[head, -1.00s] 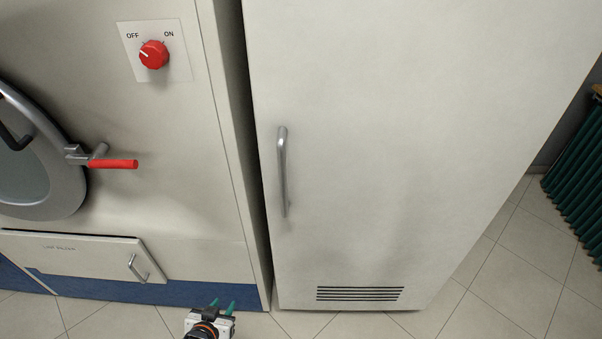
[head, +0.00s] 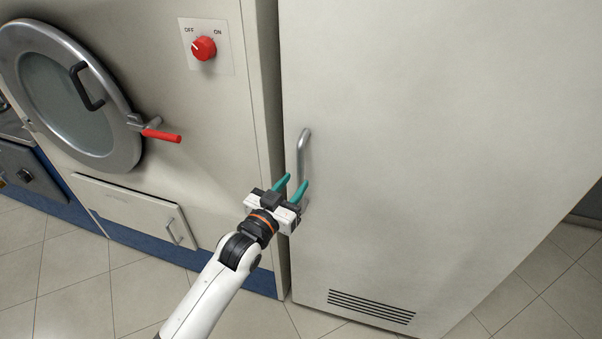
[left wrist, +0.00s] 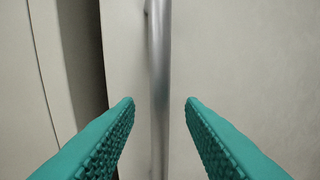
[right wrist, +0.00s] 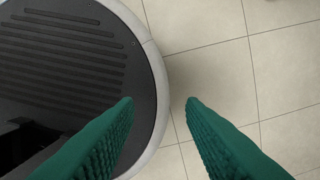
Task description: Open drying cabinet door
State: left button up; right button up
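The drying cabinet door (head: 420,130) is a tall cream panel, shut, with slotted vents low down. Its vertical metal handle (head: 303,152) is near the door's left edge. My left gripper (head: 292,183) is in front of the handle's lower part, with teal fingers open. In the left wrist view the handle (left wrist: 159,70) runs upright between the two open fingertips (left wrist: 160,103), which do not close on it. The handle's lower end is partly hidden by the gripper in the head view. My right gripper (right wrist: 160,103) is open and empty over the floor.
A cream machine with a round glass door (head: 75,95), a red lever (head: 161,135) and a red knob (head: 203,48) stands to the left, past a narrow dark gap. A lower hatch (head: 130,212) has a small handle. Tiled floor (head: 70,290) is clear in front.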

aim_at(299, 178)
pick_arm(q)
jog(key=shift+x, duration=2)
jog(key=shift+c, duration=0.6)
grip_shut()
